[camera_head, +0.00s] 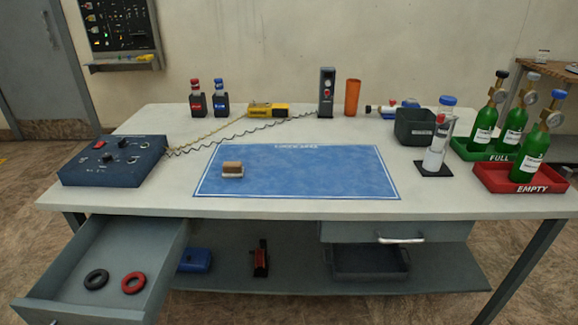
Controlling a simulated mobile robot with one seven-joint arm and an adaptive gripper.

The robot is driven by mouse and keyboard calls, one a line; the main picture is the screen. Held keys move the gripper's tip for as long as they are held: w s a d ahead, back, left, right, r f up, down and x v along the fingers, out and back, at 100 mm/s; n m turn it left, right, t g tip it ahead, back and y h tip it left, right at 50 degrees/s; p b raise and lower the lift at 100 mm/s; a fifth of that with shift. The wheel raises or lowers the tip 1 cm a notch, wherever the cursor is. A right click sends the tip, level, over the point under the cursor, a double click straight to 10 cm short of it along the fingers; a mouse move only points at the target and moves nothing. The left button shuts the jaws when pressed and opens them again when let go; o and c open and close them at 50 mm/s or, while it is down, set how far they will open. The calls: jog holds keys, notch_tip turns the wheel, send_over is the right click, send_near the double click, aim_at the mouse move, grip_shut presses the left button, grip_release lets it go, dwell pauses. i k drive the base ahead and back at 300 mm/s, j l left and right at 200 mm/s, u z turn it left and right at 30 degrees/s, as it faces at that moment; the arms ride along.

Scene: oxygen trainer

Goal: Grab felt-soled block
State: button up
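The felt-soled block (232,168) is a small brown block with a pale lower layer. It lies on the left part of the blue mat (310,175), which is on the white table (450,200). Nothing touches the block from above and nothing covers it in this view. My gripper is not in view.
A dark blue control box (115,162) sits left of the mat, with a coiled cable running back. A grey bin (413,128), a clear cylinder on a stand (437,150) and green bottles in trays stand right. An open drawer (110,265) juts out front left.

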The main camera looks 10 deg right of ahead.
aim_at(230, 169)
jog(key=i+l+z, duration=0.1)
jog(key=i+z, duration=0.65)
jog(key=z, duration=0.15)
